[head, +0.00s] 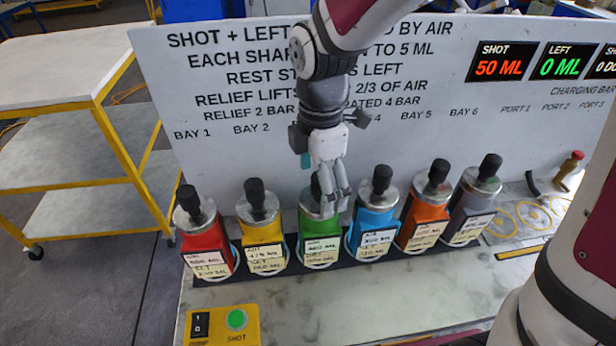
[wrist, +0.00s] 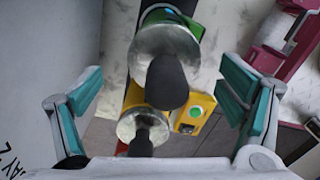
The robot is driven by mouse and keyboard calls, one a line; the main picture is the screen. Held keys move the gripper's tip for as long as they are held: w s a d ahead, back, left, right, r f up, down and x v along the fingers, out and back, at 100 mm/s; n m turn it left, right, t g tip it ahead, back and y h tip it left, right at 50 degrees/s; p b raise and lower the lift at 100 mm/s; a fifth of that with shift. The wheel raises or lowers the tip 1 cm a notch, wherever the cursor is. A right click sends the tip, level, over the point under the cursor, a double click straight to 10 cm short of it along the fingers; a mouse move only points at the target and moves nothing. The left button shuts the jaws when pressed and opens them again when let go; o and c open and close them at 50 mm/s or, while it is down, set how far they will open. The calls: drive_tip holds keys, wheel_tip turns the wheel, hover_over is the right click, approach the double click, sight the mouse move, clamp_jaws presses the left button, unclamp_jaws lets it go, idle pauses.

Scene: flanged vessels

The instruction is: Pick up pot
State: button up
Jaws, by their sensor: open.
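Several flanged pots with silver lids and black knobs stand in a row: red (head: 207,247), yellow (head: 262,238), green (head: 320,237), blue (head: 372,227), orange (head: 423,222) and grey (head: 474,215). My gripper (head: 335,200) is open, pointing down at the green pot's lid, and partly hides its knob. In the wrist view, the green pot's lid and knob (wrist: 168,82) lie between the spread teal-padded fingers of my gripper (wrist: 162,88), with no visible contact. The yellow pot's lid (wrist: 140,122) shows just below it. Each pot bears paper labels.
A white panel (head: 225,120) with printed text and bay names rises behind the pots. Neighbouring pots stand close on both sides of the green one. A yellow switch box (head: 221,325) is in front. The pale bench top (head: 330,300) before the row is mostly clear.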

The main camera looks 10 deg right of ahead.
sight(319, 203)
drive_tip(key=f, duration=0.5)
drive_tip(key=shift+s+f+p, duration=0.25)
drive_tip(key=shift+f+p, duration=0.05)
drive_tip(key=c, duration=2)
drive_tip(key=shift+c, duration=0.2)
drive_tip(key=shift+r, duration=0.15)
